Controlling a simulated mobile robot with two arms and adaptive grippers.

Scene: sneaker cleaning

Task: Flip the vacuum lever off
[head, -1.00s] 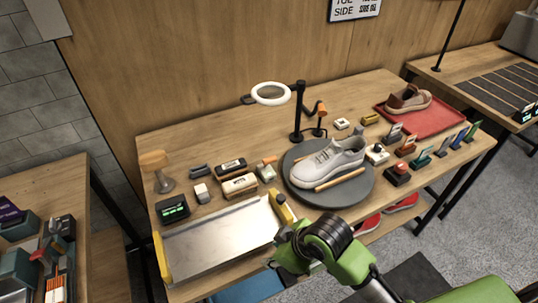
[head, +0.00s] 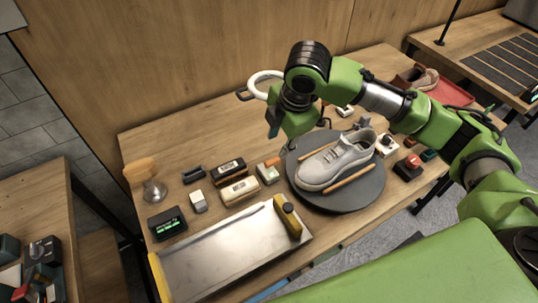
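No part is clearly marked as a vacuum lever. A yellow-and-black lever-like piece (head: 287,216) lies at the right end of the metal tray (head: 225,262) at the table's front, and it may be the lever. My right gripper (head: 275,129) is raised over the back middle of the table, behind and left of the grey sneaker (head: 335,163). It is well apart from the lever-like piece. Its fingers are small and partly hidden, so I cannot tell whether they are open. My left gripper is not in view.
Brushes (head: 238,189), a green-lit display box (head: 167,224) and a wooden-handled tool (head: 142,172) stand left. A black box with a red button (head: 408,167) is right. My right arm spans the table's right side.

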